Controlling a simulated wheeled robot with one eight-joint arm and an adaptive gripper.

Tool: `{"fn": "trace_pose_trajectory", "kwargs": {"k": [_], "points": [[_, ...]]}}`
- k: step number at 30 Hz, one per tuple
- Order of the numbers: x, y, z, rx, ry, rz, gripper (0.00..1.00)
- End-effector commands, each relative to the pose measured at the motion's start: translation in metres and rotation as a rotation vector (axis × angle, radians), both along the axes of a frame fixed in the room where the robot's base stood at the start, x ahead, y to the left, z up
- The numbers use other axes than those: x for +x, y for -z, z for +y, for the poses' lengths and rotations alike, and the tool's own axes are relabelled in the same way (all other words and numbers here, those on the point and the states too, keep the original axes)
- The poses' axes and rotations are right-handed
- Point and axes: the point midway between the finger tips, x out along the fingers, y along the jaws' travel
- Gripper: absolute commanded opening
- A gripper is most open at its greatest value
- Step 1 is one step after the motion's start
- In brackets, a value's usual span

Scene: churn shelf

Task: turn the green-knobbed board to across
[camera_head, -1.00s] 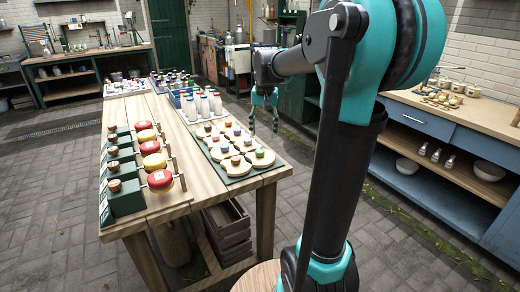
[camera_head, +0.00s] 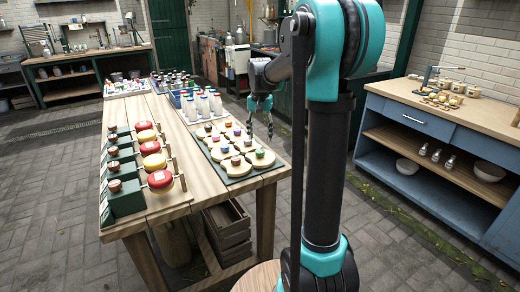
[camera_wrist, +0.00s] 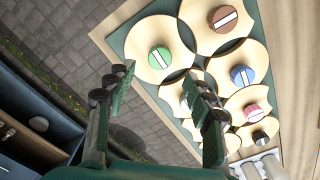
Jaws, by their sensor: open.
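The green-knobbed board (camera_head: 268,161) is a pale, rounded piece at the near right corner of a dark green panel on the table. Its green knob (camera_head: 260,153) bears a white stripe, seen slanting in the wrist view (camera_wrist: 160,57). My gripper (camera_head: 262,112) hangs by the table's right edge, farther back than this board. In the wrist view my gripper (camera_wrist: 155,80) is open and empty, its two fingers apart, with the green knob ahead of the gap and not touched. The right finger hides part of another board and its knob.
White bottles (camera_head: 204,104) stand behind the panel. Red and yellow rounds (camera_head: 160,180) on a rack are at left. Clear floor lies right of the table.

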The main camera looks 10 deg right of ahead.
Motion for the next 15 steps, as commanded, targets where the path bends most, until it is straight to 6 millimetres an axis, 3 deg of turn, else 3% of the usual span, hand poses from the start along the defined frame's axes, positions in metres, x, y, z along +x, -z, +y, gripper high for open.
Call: {"fn": "trace_pose_trajectory", "kwargs": {"k": [7, 15], "points": [[0.000, 0.044, 0.000, 0.000, 0.000, 0.000, 0.53], [0.000, 0.064, 0.000, 0.000, 0.000, 0.000, 0.53]]}}
